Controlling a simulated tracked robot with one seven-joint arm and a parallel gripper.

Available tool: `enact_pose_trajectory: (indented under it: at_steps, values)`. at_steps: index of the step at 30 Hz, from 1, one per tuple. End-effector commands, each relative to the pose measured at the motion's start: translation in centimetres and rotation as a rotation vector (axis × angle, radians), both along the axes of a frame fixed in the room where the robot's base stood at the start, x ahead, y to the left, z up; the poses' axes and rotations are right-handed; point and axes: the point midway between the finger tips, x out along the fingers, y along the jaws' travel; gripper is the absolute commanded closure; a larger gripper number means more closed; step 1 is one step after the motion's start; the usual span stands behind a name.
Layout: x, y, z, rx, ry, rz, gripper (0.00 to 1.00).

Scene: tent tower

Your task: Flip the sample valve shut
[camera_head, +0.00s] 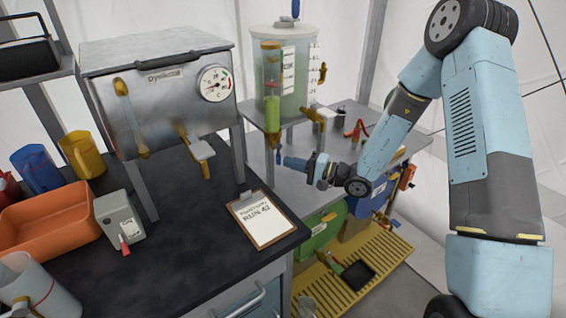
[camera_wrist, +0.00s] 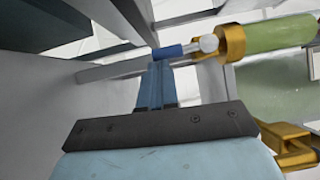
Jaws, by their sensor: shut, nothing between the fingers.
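A small valve lever with a blue sleeve (camera_head: 278,157) hangs below the brass lower end of the green sight tube (camera_head: 271,112) on the tank. In the wrist view, the blue sleeve (camera_wrist: 168,51) sits on a silver stem by the brass fitting (camera_wrist: 232,43). My gripper (camera_head: 287,163) is shut and empty. Its blue fingertips (camera_wrist: 159,66) are right at the sleeve in the wrist view; I cannot tell whether they touch. No label marks this as the sample valve.
The tank (camera_head: 300,90) has other brass taps (camera_head: 312,114) near my arm. A steel oven (camera_head: 165,90) with a dial stands left on the black bench. A clipboard (camera_head: 262,218) lies on the bench. A yellow slatted platform (camera_head: 325,290) is below.

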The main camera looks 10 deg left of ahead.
Motion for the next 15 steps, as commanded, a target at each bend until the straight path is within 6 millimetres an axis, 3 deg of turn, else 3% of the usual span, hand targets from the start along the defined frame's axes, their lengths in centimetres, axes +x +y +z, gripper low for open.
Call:
enact_pose_trajectory:
  at_steps: [15]
  values:
    - [-1.2,-7.4,-0.1,0.0,0.001,0.005,1.0]
